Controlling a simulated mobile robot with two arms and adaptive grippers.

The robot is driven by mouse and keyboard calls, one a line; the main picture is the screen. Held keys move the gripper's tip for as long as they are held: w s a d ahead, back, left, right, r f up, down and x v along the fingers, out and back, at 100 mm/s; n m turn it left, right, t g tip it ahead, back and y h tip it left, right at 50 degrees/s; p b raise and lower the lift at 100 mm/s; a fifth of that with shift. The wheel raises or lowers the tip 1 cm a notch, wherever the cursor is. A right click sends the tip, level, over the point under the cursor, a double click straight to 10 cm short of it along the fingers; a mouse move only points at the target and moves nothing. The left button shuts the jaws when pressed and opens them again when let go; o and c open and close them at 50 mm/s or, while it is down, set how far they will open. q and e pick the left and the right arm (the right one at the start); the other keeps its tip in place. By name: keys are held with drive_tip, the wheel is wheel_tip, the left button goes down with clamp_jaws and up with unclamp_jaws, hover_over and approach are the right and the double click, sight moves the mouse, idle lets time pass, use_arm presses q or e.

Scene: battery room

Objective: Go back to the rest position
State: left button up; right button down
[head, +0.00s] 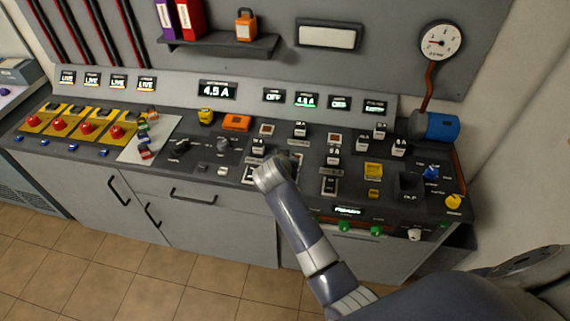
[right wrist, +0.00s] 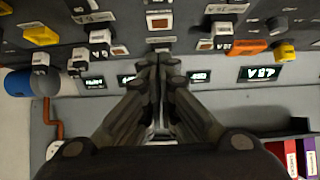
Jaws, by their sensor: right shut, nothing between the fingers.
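My right arm reaches in from the lower right in the head view, and its wrist (head: 272,175) is over the middle of the control console (head: 210,150). I cannot tell whether the fingertips touch the panel. My left gripper is in neither view.
The console carries red buttons (head: 87,128) on yellow plates, knobs, switches and a blue cylinder (head: 434,127). A shelf (head: 215,44) holds binders and an orange padlock (head: 246,26). A gauge (head: 441,42) is on the wall. The tiled floor (head: 120,275) in front is clear.

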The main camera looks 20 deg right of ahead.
drive_tip(key=s+a+f+n+g+y+b, duration=0.15)
drive_tip(key=s+f, duration=0.45)
drive_tip(key=f, duration=0.6)
drive_tip(key=s+a+f+n+g+y+b, duration=0.1)
drive_tip(key=s+f+n+b, duration=0.3)
drive_tip(key=f, duration=0.8)
drive_tip(key=s+a+f+n+g+y+b, duration=0.1)
drive_tip(key=s+f+b, duration=0.1)
drive_tip(key=s+f, duration=0.75)
use_arm(q)
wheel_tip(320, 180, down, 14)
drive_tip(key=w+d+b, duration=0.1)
drive_tip(key=b, duration=0.5)
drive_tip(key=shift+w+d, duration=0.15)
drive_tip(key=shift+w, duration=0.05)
use_arm(e)
drive_tip(key=s+d+f+n+g+y, duration=0.1)
drive_tip(key=s+f+g, duration=0.1)
drive_tip(key=s+f, duration=1)
drive_tip(key=s+d+f+n+g+y, duration=0.1)
drive_tip(key=s+d+f+g, duration=0.1)
drive_tip(key=s+f, duration=1.1)
drive_tip(key=s, duration=0.9)
drive_tip(key=shift+f, duration=0.3)
